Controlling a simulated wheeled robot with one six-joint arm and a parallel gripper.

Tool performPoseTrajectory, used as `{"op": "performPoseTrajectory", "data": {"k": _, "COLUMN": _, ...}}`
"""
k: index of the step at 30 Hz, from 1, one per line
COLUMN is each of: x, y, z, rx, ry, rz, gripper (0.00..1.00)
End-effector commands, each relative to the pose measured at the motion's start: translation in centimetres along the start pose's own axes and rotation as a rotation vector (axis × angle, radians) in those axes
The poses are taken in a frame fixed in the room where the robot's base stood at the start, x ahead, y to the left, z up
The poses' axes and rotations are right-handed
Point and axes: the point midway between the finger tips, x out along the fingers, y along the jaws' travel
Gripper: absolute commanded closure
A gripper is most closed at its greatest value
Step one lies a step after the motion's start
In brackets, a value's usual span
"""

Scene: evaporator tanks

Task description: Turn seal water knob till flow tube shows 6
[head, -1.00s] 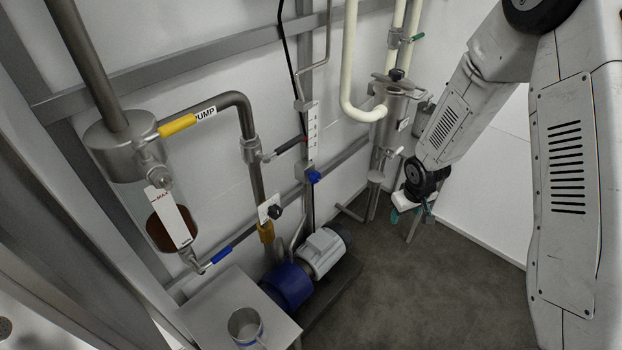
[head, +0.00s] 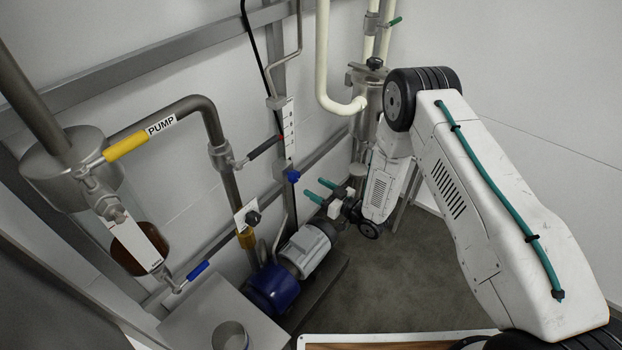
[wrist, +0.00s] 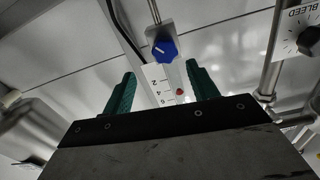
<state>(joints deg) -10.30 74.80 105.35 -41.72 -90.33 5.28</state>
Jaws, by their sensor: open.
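The blue seal water knob (head: 293,176) sits at the foot of the white-scaled flow tube (head: 289,132) on the wall post. In the wrist view the knob (wrist: 164,49) has a white pointer line and lies ahead, beyond and roughly between the fingertips. The flow tube (wrist: 165,84) appears upside down, with 2, 4 and 6 readable. Its red float (wrist: 180,92) looks near the 4; the slant hides the exact reading. My gripper (head: 315,190) is open and empty, its teal fingers pointing toward the knob, just to its right and apart from it.
A black knob on a white plate (head: 250,217) is left of the gripper. The blue and grey pump (head: 290,265) stands below. A BLEED dial (wrist: 305,38) shows at the wrist view's right. Pale pipes (head: 325,60) rise behind. Floor at right is clear.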

Motion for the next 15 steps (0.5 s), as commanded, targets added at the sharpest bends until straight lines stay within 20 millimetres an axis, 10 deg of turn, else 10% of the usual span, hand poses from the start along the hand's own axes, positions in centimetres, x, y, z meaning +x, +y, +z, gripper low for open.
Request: {"op": "performPoseTrajectory", "data": {"k": 15, "x": 6.9, "y": -0.1, "z": 0.1, "rx": 0.0, "ry": -0.002, "rz": -0.001, "gripper": 0.41}}
